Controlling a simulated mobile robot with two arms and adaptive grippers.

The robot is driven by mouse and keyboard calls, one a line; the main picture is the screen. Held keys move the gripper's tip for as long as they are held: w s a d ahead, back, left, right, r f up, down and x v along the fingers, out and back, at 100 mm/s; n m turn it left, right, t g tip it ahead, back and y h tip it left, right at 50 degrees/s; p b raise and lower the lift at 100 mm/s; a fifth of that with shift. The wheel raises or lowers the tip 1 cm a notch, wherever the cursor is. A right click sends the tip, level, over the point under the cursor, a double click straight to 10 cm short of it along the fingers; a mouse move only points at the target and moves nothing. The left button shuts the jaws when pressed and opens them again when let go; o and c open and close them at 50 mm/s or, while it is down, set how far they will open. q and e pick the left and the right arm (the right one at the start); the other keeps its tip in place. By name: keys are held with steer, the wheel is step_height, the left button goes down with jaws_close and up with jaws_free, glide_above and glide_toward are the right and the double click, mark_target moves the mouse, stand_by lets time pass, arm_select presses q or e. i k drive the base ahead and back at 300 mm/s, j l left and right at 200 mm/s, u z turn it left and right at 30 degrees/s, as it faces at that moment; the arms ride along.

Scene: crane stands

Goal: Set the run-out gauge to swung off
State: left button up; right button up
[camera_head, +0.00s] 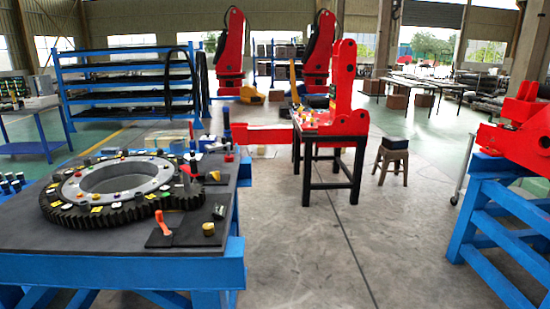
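A large dark ring gear (120,212) with a grey inner ring lies flat on the blue-framed bench (110,269) at the left. Small coloured fittings sit around its top. At the bench's near right corner a dark plate (187,237) carries an upright orange-red lever (163,223), a brass-coloured knob (208,228) and a small black part (219,210). I cannot tell which of these small parts is the run-out gauge, or its setting. Neither of my grippers is in view.
A dark table (334,186) with red crane parts stands mid-room, with a stool (392,165) beside it. A blue stand (480,225) bearing a red part is at the right. The concrete floor (330,255) between the bench and that stand is clear.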

mark_target(215, 146)
steer(key=i+l+u, duration=1)
steer(key=i, duration=0.15)
steer(key=i+l+u, duration=0.75)
steer(key=i+l, duration=0.05)
steer(key=l, duration=0.1)
